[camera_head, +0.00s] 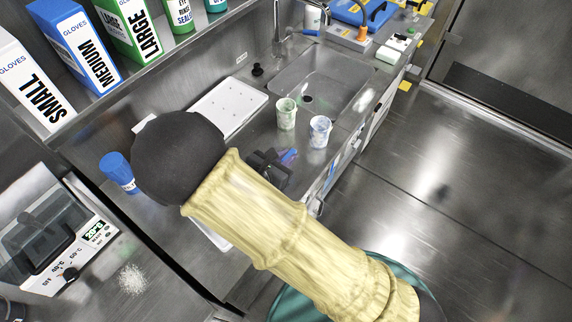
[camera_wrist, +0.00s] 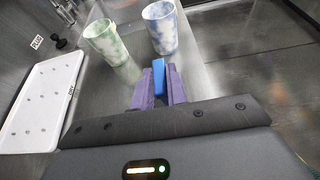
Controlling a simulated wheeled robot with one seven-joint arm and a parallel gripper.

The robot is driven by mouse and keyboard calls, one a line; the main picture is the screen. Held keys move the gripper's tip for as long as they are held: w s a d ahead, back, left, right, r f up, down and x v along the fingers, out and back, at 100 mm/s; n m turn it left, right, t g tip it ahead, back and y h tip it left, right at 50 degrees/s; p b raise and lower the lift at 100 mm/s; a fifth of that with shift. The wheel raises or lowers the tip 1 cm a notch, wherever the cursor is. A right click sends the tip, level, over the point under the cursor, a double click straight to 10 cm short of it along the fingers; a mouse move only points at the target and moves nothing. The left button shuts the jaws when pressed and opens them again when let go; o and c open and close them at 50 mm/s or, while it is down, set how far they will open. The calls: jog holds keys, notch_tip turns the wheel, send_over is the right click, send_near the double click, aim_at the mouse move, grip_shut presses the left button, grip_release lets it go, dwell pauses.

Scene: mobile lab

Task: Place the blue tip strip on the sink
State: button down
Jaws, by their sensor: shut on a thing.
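The blue tip strip (camera_wrist: 159,76) is between the purple fingers of my gripper (camera_wrist: 158,86) in the wrist view, and the fingers are shut on it. In the head view the strip (camera_head: 291,155) shows as a small blue piece at the end of my gripper (camera_head: 286,158), partly hidden by my arm. The sink (camera_head: 319,83) is a steel basin with a dark drain, set in the counter beyond the gripper. My gripper is over the counter on the near side of the sink, short of the two cups.
A green-marbled cup (camera_head: 286,114) and a blue-marbled cup (camera_head: 320,131) stand between my gripper and the sink. A white tray (camera_head: 228,105) lies left of the sink. A faucet (camera_head: 279,38) rises behind the basin. A blue-capped container (camera_head: 118,172) and a scale (camera_head: 70,245) are at the left.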

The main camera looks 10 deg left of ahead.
jog(key=shift+f, duration=2.05)
jog(key=shift+f, duration=0.2)
jog(key=c, duration=1.4)
grip_release()
jog(key=shift+r, duration=0.2)
jog(key=b+v, duration=0.1)
jog(key=v, duration=1.1)
